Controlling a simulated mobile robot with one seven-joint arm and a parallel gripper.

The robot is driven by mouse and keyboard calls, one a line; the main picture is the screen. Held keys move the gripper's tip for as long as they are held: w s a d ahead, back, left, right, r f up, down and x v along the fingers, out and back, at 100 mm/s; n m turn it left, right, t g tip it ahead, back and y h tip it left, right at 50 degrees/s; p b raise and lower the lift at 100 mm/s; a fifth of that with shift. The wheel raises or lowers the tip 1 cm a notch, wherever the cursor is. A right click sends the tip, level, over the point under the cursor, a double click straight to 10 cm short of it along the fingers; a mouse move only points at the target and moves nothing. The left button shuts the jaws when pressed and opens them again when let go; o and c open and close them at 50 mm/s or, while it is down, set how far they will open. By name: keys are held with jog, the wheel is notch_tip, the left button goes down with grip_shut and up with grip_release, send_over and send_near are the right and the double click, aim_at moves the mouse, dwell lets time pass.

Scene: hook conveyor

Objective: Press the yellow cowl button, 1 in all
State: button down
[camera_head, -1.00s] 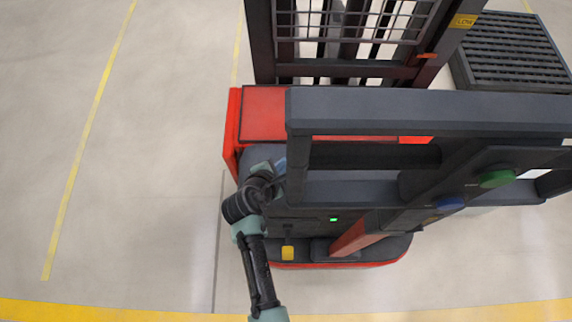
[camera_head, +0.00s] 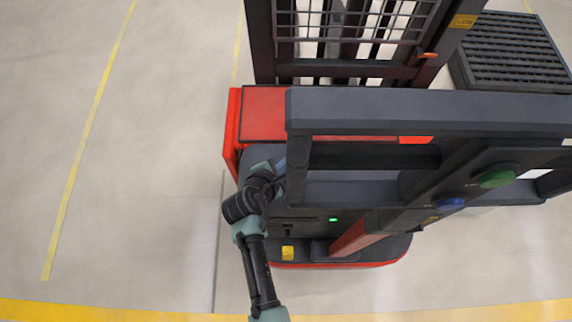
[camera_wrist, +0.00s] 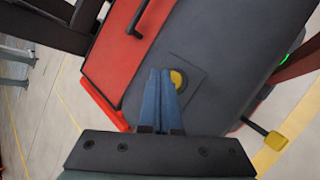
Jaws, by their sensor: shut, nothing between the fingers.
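The yellow button (camera_wrist: 178,79) is a round cap on a square plate on the dark grey cowl (camera_wrist: 215,50) in the wrist view. The fingers hide its left part. My gripper (camera_wrist: 160,72) has its blue fingers shut together, empty, with the tips just left of the button in the picture. I cannot tell whether they touch the cowl. In the head view my gripper (camera_head: 281,166) is over the left side of the red and dark grey truck, partly behind a dark bar. The button cannot be made out there.
A yellow knob (camera_wrist: 276,140) on a short lever sticks out at the lower right of the cowl. A dark frame (camera_head: 430,110) with green (camera_head: 498,177) and blue (camera_head: 450,203) buttons stands right of my arm. Open floor (camera_head: 140,150) lies to the left.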

jog(key=shift+f, duration=0.1)
jog(key=shift+f, duration=0.35)
jog(key=shift+f+b, duration=0.45)
dwell(0.9)
jog(key=shift+r, duration=0.1)
jog(key=shift+r+p, duration=0.75)
jog(key=shift+p, duration=0.25)
notch_tip(320, 180, up, 5)
jog(key=p, duration=0.5)
jog(key=shift+r, duration=0.1)
